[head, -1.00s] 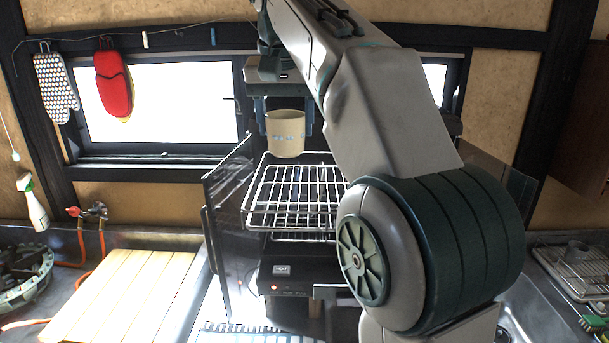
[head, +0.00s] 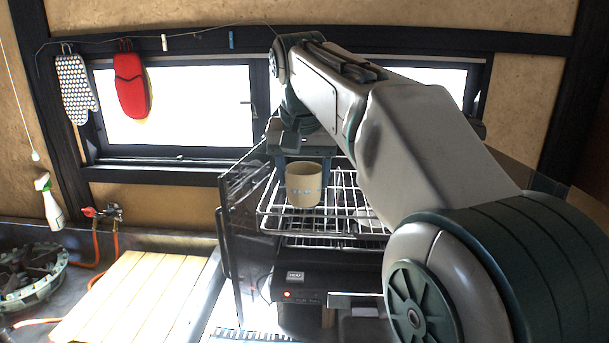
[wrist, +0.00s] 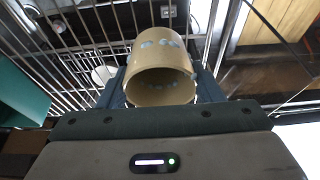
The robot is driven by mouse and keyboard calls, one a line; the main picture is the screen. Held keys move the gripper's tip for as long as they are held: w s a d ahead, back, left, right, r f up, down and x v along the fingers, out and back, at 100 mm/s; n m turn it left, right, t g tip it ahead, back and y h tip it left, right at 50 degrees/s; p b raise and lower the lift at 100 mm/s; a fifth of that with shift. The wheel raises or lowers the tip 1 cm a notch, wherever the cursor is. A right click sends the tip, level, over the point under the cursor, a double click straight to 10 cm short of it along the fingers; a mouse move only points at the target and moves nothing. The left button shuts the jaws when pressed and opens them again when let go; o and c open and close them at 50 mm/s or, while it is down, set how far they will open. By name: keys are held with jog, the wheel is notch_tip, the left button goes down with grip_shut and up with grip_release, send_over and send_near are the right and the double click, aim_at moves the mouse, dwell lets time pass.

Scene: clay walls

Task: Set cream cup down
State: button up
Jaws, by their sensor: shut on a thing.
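The cream cup (head: 304,186) has a small blue pattern and hangs upright below my gripper (head: 303,166) in the head view. My gripper is shut on the cup, with its fingers at the cup's sides. In the wrist view the cup (wrist: 160,72) shows its open mouth between the fingers, with wire rack bars behind it. The cup appears over the left part of the upper wire rack (head: 345,226); whether it touches the wires cannot be told.
The rack belongs to an open dish machine with a dark door (head: 240,240) at its left. A pale object (head: 368,218) lies on the rack right of the cup. A yellow slatted board (head: 135,295) lies left. A window is behind.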

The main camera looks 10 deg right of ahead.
jog(key=shift+f, duration=0.15)
jog(key=o, duration=1)
jog(key=p+v, duration=0.1)
jog(key=v, duration=1.1)
jog(key=shift+a, duration=0.1)
